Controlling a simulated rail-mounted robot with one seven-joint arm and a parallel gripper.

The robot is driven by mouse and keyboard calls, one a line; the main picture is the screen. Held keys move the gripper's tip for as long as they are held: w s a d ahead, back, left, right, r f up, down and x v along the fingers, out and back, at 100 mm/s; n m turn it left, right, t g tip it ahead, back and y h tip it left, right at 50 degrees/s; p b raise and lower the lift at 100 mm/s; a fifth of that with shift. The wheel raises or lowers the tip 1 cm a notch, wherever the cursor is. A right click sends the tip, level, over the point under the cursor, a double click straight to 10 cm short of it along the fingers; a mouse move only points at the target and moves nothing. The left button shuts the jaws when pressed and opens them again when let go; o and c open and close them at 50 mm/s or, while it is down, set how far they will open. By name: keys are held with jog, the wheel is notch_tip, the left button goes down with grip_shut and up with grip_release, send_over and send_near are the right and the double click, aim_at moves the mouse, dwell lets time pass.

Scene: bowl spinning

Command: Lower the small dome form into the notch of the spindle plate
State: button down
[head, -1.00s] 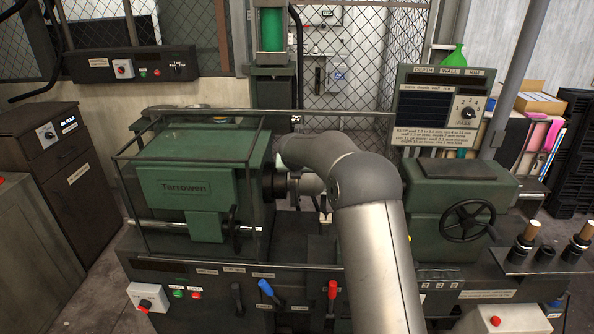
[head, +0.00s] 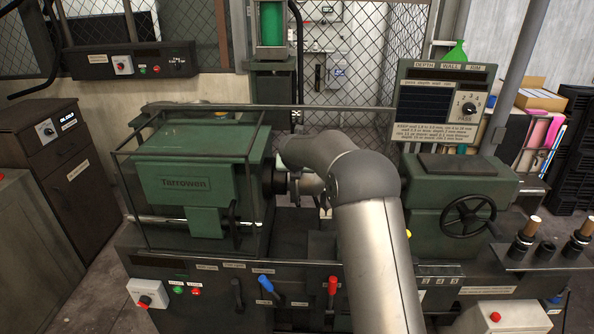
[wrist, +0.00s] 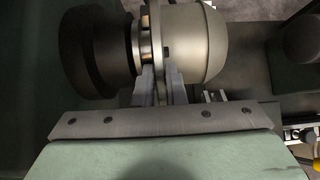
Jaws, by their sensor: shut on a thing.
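The small dome form (wrist: 200,45) is a smooth grey-brown metal dome with a flange on its left side, in the wrist view. My gripper (wrist: 154,88) is shut at its flange and neck, with both fingertips below the neck. The dark round spindle plate (wrist: 85,55) is just left of the form, and the neck lies close against it. I cannot tell whether the neck is in the notch, as the notch is hidden. In the head view the dark spindle plate (head: 273,178) shows at the headstock's right side, and my arm hides most of the gripper.
The green headstock (head: 190,180) stands inside a clear guard frame on the left. The green tailstock (head: 455,195) with a black handwheel (head: 468,218) is right of my arm. Blue (head: 266,285) and red (head: 332,287) levers stick out at the front.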

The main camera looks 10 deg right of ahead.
jog(key=c, duration=1.4)
grip_release()
jog(key=shift+r, duration=0.15)
jog(key=b+v, duration=0.2)
jog(key=v, duration=1.5)
jog(key=shift+s, duration=0.2)
jog(key=shift+r, duration=0.1)
jog(key=s+d+f+m+g, duration=0.1)
jog(key=s+f+m, duration=0.3)
jog(key=s+m, duration=0.7)
jog(key=s+d+f+m+g+y, duration=0.1)
jog(key=s+f+m+g, duration=0.3)
jog(key=s+m, duration=0.7)
jog(key=s+d+f+m+g, duration=0.1)
jog(key=s+f+m+g, duration=0.1)
jog(key=s+f+m, duration=0.4)
jog(key=s+m, duration=0.5)
jog(key=s, duration=0.9)
jog(key=shift+s+d+f+m+g+y, duration=0.2)
jog(key=shift+s+d+m+g+y, duration=0.1)
jog(key=shift+s+g+y, duration=0.1)
